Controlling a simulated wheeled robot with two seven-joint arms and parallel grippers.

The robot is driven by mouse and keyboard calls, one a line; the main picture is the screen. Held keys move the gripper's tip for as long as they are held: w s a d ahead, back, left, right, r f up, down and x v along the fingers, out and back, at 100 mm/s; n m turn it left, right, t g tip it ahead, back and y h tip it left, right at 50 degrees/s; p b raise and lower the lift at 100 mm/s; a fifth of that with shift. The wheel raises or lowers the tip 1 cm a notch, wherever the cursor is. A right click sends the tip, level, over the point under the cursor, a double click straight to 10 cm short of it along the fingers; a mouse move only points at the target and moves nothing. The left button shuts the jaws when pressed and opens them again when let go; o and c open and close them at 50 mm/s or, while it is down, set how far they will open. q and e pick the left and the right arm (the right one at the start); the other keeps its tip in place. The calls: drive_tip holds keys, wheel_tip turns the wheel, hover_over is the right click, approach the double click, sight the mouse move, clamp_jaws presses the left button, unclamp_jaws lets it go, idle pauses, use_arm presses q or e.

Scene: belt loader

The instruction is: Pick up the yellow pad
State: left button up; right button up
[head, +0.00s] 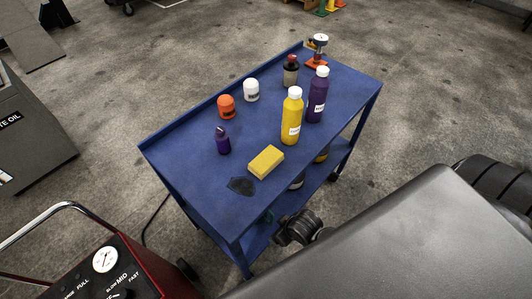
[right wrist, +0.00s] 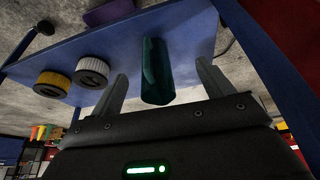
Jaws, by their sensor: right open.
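The yellow pad (head: 265,162) lies flat on the top of the blue cart (head: 190,165), near its front edge, beside a dark patch. It does not show in the right wrist view. My right gripper (right wrist: 161,69) is open in the right wrist view, with a teal item (right wrist: 157,72) showing between its fingers on a blue shelf; whether they touch it I cannot tell. In the head view a dark jointed part, probably my right wrist, is low beside the cart, below the pad's level. My left gripper is not in view.
Around the pad stand a purple small bottle (head: 222,141), a yellow bottle (head: 292,118) and a purple bottle (head: 317,97). Orange (head: 226,106) and white (head: 251,91) jars stand behind. Yellow (right wrist: 53,83) and white (right wrist: 91,72) filters show on the shelf. A grey body fills the lower right.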

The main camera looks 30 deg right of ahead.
wheel_tip(320, 180, up, 19)
drive_tip(key=t+p, duration=0.1)
drive_tip(key=p, duration=0.2)
drive_tip(key=w+a+r+n+t+y, duration=0.45)
drive_tip(key=w+a+r, duration=0.35)
drive_tip(key=w+a, duration=0.3)
drive_tip(key=a+r+n+y, duration=0.3)
drive_tip(key=a+r+n, duration=0.15)
drive_tip(key=a, duration=0.35)
drive_tip(key=n+g+h, duration=0.9)
drive_tip(key=n+g, duration=0.1)
hover_over(265, 160)
drive_tip(key=shift+t+y, duration=0.25)
drive_tip(key=f, duration=0.6)
drive_tip(key=shift+w+d+f, duration=0.2)
drive_tip(key=shift+d+f, duration=0.1)
drive_tip(key=shift+s+a+f, duration=0.1)
drive_tip(key=shift+f, duration=0.15)
drive_tip(key=f, duration=0.3)
drive_tip(key=shift+s+a+f+p, duration=0.15)
drive_tip(key=shift+a+f+p, duration=0.05)
drive_tip(key=shift+f+p, duration=0.1)
drive_tip(key=shift+f, duration=0.55)
